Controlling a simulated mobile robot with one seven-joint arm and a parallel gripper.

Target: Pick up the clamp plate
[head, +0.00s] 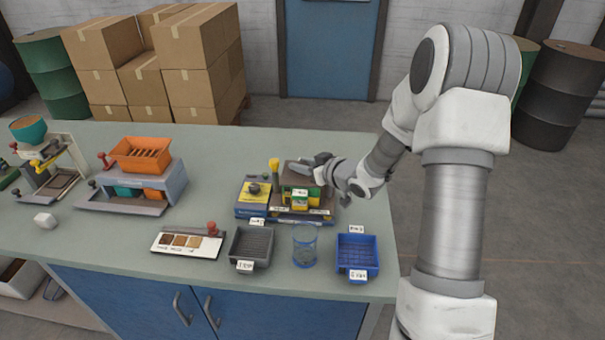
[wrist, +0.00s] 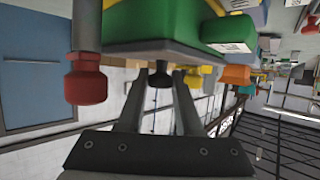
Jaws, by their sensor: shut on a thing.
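In the wrist view my gripper (wrist: 160,85) has its two fingers closing in on a black knob (wrist: 160,77). The knob sits on a grey plate (wrist: 165,54), which I take for the clamp plate, against a green body (wrist: 150,20). A red knob (wrist: 86,82) on a grey rod stands to the left of the fingers. In the head view my gripper (head: 318,164) reaches in from the right over the green and yellow machine (head: 300,196). The plate cannot be made out clearly there, and my gripper partly covers that spot.
In front of the machine stand a grey tray (head: 251,247), a clear cup (head: 305,246) and a blue tray (head: 357,256). A sample board (head: 187,243) lies to their left. An orange hopper machine (head: 140,170) stands farther left. The table's back (head: 215,145) is clear.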

